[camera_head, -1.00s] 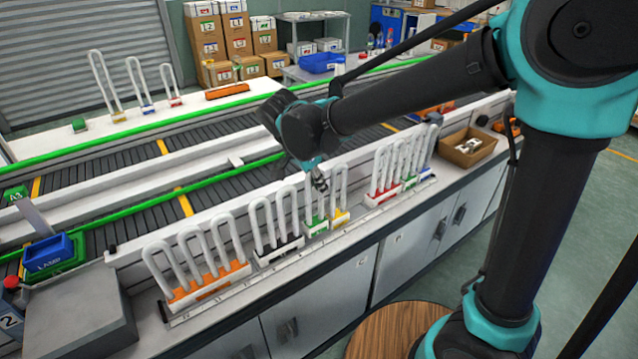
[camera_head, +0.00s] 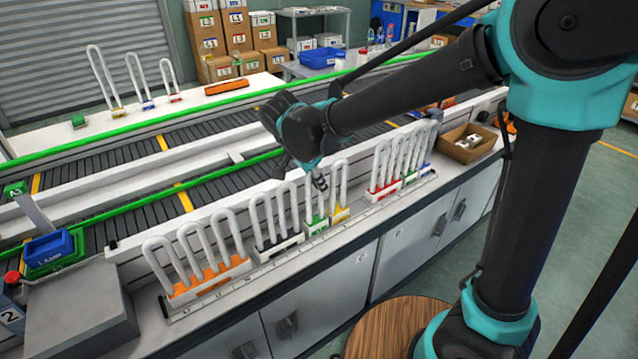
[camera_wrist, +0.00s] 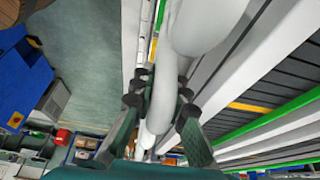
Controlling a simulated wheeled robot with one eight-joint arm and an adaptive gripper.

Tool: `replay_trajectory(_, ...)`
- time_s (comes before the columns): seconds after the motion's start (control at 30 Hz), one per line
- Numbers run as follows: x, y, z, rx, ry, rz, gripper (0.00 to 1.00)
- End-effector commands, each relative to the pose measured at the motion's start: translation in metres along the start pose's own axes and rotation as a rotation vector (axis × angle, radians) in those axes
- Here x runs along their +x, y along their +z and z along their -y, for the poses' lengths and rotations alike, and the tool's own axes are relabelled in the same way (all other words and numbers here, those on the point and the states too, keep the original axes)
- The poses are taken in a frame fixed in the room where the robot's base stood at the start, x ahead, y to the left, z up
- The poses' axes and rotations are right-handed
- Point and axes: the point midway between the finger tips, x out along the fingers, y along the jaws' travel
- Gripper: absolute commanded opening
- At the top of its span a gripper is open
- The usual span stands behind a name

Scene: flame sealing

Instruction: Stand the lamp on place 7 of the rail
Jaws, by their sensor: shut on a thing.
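My gripper (camera_head: 320,181) is shut on a white looped tube of the lamp with the green base (camera_head: 316,222), in the middle of the rail row. In the wrist view, the fingers (camera_wrist: 160,104) close around the white tube (camera_wrist: 163,90). The lamp is upright, its base at the rail (camera_head: 237,290) between the black-based lamp (camera_head: 277,250) and the yellow-based lamp (camera_head: 340,213). I cannot tell whether its base touches the rail. The place marks are too small to read.
An orange-based lamp (camera_head: 210,284) stands at the left of the row. Red-based (camera_head: 383,190) and other lamps stand at the right, before a cardboard box (camera_head: 468,143). A conveyor (camera_head: 110,215) runs behind. A grey block (camera_head: 80,310) is at the left end.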

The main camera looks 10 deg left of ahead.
Motion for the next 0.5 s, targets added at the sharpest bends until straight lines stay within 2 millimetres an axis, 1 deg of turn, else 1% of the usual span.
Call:
replay_trajectory(0.07,-0.0001,0.0,0.0,0.0,0.0,0.0,0.0)
replay_trajectory(0.1,-0.0001,-0.0001,0.0001,0.0,0.0,0.0,0.17)
replay_trajectory(0.27,-0.0001,-0.0001,0.0001,0.0,0.0,0.0,0.37)
replay_trajectory(0.3,-0.0001,-0.0001,0.0001,0.0,0.0,0.0,0.39)
replay_trajectory(0.5,0.0,0.0,0.0,0.0,0.0,0.0,0.39)
